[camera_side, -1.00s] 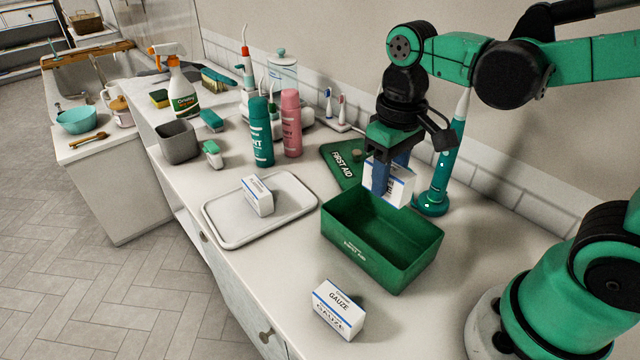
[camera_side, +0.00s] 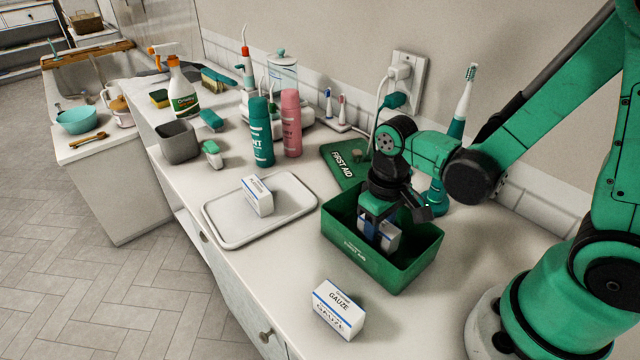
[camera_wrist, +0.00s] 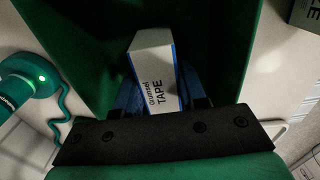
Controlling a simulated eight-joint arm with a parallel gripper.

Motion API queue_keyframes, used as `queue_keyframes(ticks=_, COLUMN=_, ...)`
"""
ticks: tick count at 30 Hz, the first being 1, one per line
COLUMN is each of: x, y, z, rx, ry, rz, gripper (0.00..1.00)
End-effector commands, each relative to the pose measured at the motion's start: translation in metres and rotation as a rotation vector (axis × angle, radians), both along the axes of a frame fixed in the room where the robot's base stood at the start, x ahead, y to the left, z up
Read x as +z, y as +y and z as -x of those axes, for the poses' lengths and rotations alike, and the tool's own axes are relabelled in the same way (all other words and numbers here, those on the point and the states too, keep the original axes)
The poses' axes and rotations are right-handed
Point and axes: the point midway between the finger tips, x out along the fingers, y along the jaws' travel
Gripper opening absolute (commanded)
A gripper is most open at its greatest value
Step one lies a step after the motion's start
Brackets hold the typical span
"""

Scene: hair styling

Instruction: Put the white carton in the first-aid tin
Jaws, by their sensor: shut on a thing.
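The green first-aid tin (camera_side: 375,262) stands open on the counter, and its wall also shows in the wrist view (camera_wrist: 85,50). My gripper (camera_side: 376,232) points down inside the tin. It is shut on a white carton (camera_side: 390,237) with blue edges, labelled TAPE in the wrist view (camera_wrist: 157,75). The carton is below the tin's rim; whether it touches the tin's floor is hidden. A second white carton (camera_side: 257,196) stands on the white tray (camera_side: 226,235). A third white carton, labelled GAUZE (camera_side: 339,310), sits on the counter in front of the tin.
The green FIRST AID lid (camera_side: 345,162) lies behind the tin. A teal electric toothbrush (camera_side: 437,196) stands just behind the tin's right side. Teal (camera_side: 260,135) and pink (camera_side: 291,125) cans stand behind the tray. Counter between tray and GAUZE carton is clear.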

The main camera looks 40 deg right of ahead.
Motion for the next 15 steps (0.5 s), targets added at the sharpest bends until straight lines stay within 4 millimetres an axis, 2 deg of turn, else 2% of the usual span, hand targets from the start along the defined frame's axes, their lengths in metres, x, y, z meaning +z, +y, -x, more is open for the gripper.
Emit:
queue_keyframes(ticks=11, x=-0.0036, y=0.0000, z=-0.0002, rx=0.000, ry=0.000, rz=0.000, gripper=0.00)
queue_keyframes(ticks=12, x=-0.0035, y=0.0000, z=0.0000, rx=0.000, ry=0.000, rz=0.000, gripper=0.44)
queue_keyframes(ticks=15, x=-0.0033, y=0.0000, z=0.0000, rx=0.000, ry=0.000, rz=0.000, gripper=0.67)
